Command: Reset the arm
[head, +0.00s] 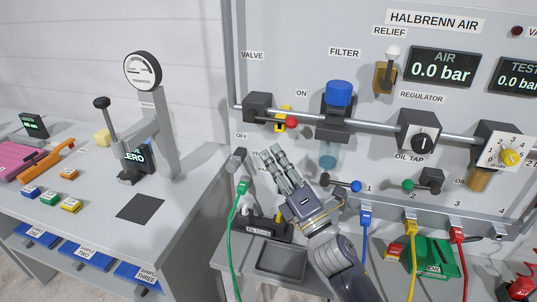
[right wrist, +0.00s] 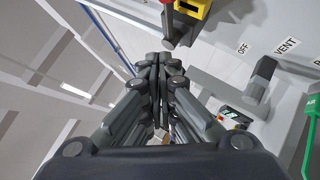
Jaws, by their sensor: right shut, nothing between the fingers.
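My right gripper (head: 272,155) is near the middle of the head view, its arm coming up from the bottom. Its fingers point up and to the left, in front of the panel, below the main valve and left of the filter bowl. In the right wrist view the fingers (right wrist: 160,62) are closed together with nothing between them. My left gripper is not in view.
The valve (head: 258,107) has a red-tipped handle, and the vent lever (head: 237,160) is left of my fingers. The filter (head: 339,95) and regulator (head: 418,132) sit on the pipe. A grey tray (head: 281,275) and green hose (head: 231,240) are below. A press gauge (head: 143,70) stands left.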

